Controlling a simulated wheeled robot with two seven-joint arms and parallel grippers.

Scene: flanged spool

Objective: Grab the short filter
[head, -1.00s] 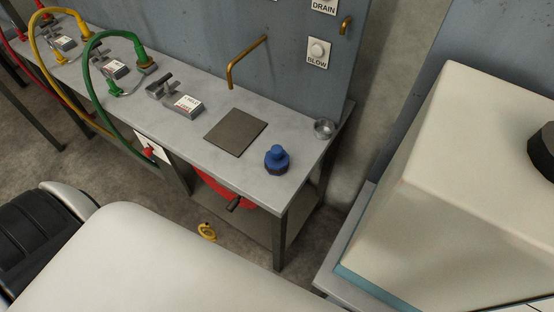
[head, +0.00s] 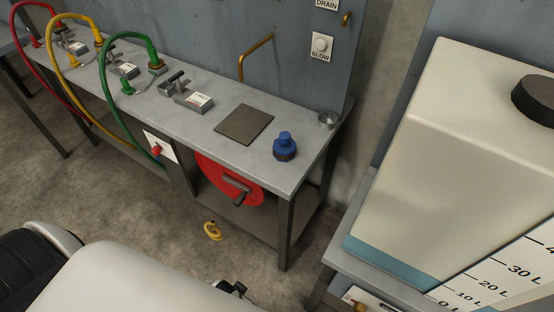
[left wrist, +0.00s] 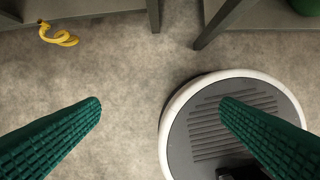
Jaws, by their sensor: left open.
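Nothing in view is plainly a short filter. A blue stepped fitting (head: 285,147) with a narrower top stands upright on the right part of the grey workbench (head: 265,170); I cannot tell if it is the filter. My left gripper (left wrist: 160,104) shows in the left wrist view as two green ribbed fingers, wide apart with nothing between them. It hangs over the floor in front of the bench, away from the fitting. My right gripper is not in view.
A dark square plate (head: 244,124) and a small metal cup (head: 327,120) lie near the fitting. A red disc with a crank (head: 228,182) sits under the bench. A yellow coil (head: 212,231) lies on the floor. A white tank (head: 440,150) stands right.

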